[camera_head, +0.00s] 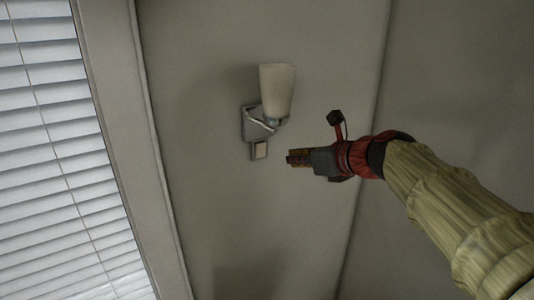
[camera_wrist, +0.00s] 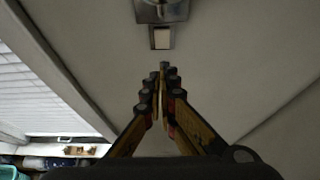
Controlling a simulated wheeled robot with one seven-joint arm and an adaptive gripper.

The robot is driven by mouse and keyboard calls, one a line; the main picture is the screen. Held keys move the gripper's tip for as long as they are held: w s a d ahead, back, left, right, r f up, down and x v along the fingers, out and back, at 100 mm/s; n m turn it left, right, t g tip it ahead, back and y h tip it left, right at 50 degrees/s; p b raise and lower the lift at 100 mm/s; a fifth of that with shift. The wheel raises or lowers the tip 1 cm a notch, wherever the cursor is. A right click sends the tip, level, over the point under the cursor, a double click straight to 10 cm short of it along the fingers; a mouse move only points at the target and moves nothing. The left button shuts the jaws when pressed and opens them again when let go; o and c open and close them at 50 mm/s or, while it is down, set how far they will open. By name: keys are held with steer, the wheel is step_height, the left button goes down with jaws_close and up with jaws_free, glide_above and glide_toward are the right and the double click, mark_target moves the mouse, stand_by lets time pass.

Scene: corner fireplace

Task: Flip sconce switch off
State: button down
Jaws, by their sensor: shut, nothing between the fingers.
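A wall sconce (camera_head: 277,92) with a pale shade and grey metal bracket is fixed to the wall. Its switch (camera_head: 260,151), a small pale plate in a grey frame, sits just below the bracket. My gripper (camera_head: 290,158) is shut and empty, to the right of the switch in the head view and apart from it in the picture. In the wrist view the switch (camera_wrist: 161,38) shows beyond and above the closed fingertips (camera_wrist: 163,68), with the sconce base (camera_wrist: 160,10) above it. The distance from fingertips to switch is hard to judge.
A window with white blinds (camera_head: 55,150) and its frame (camera_head: 115,100) stand to the left. A wall corner (camera_head: 375,90) runs to the right. In the wrist view a shelf with objects (camera_wrist: 75,150) shows at lower left. The wall around the switch is bare.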

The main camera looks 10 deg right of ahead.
glide_toward(260, 152)
step_height(260, 152, down, 3)
steer(key=w, duration=0.2)
steer(key=w+a+p, duration=0.1)
steer(key=shift+w+a, duration=0.15)
steer(key=shift+w, duration=0.25)
steer(key=shift+w+a+r, duration=0.1)
steer(key=shift+w+a, duration=0.05)
steer(key=shift+w, duration=0.3)
steer(key=shift+r+p, duration=0.15)
steer(key=shift+p, duration=0.6)
steer(key=shift+w+r+p, duration=0.1)
steer(key=shift+w+p, duration=0.05)
steer(key=shift+p, duration=0.35)
steer(key=p, duration=0.3)
steer(key=shift+w+a+r+g, duration=0.1)
steer(key=shift+w+r+g, duration=0.1)
steer(key=shift+g, duration=0.2)
steer(key=shift+f, duration=0.3)
steer(key=shift+r, duration=0.1)
